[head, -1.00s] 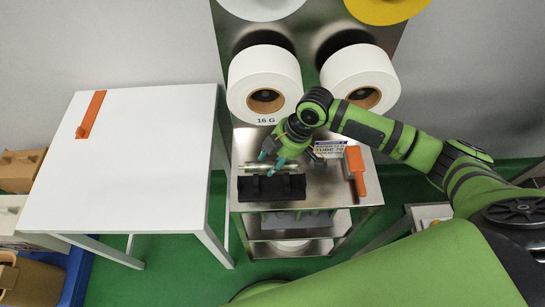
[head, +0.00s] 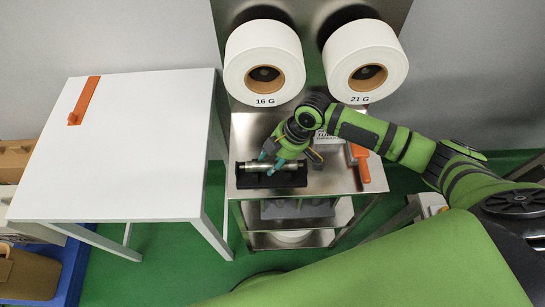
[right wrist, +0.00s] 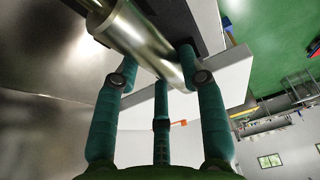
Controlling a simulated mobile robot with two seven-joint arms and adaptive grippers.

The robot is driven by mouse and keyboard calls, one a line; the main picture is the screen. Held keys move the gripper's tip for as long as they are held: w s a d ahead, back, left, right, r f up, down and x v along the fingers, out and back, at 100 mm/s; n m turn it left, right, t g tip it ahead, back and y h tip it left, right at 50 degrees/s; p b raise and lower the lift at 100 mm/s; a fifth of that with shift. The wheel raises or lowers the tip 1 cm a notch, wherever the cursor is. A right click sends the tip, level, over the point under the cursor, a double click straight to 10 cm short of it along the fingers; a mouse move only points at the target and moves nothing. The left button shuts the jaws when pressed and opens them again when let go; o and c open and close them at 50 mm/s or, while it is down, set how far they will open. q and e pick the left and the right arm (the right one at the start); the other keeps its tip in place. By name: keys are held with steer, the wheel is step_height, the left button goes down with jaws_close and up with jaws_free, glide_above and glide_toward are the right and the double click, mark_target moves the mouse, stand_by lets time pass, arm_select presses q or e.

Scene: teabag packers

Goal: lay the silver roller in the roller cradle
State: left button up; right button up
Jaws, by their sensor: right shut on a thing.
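The silver roller (head: 256,166) lies level over the black roller cradle (head: 290,181) on the steel cart in the head view. My right gripper (head: 273,158) is shut on the roller from above, its teal fingers around the roller's middle. The right wrist view also shows the silver roller (right wrist: 150,48) between the teal fingers, with a dark part of the cradle (right wrist: 195,18) behind it. I cannot tell whether the roller touches the cradle's bottom. My left gripper is not in view.
An orange-handled tool (head: 361,163) and a partly hidden labelled box (head: 326,139) are on the cart (head: 330,186) to the right. Large white reels (head: 264,62) hang behind. A white table (head: 130,145) with an orange item (head: 84,101) stands at the left.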

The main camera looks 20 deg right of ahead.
steer(key=o, duration=1.3)
steer(key=shift+r, duration=0.1)
